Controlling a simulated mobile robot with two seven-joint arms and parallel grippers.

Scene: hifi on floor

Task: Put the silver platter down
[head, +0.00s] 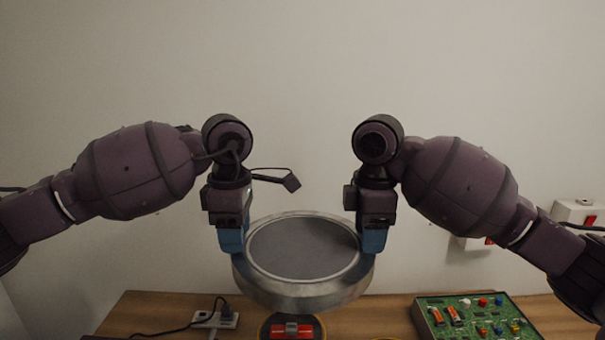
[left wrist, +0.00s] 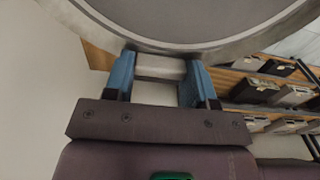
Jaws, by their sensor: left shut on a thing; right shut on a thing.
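The silver platter (head: 303,290) is a round, thick-rimmed metal disc with a grey top, held level in the head view above the wooden table. My left gripper (head: 231,240) is shut on its left side. My right gripper (head: 372,240) is shut on its right side. In the left wrist view the platter's rim (left wrist: 210,53) fills the top, and the blue fingers of my left gripper (left wrist: 160,75) close on a light block at the rim. The right fingertips are partly hidden by the platter's rim.
On the wooden table (head: 145,312), a round thing with a red part (head: 291,330) shows just below the platter. A green circuit board (head: 475,317) lies at right, and a socket strip (head: 216,319) with a cable at left. A wall box (head: 578,214) is at far right.

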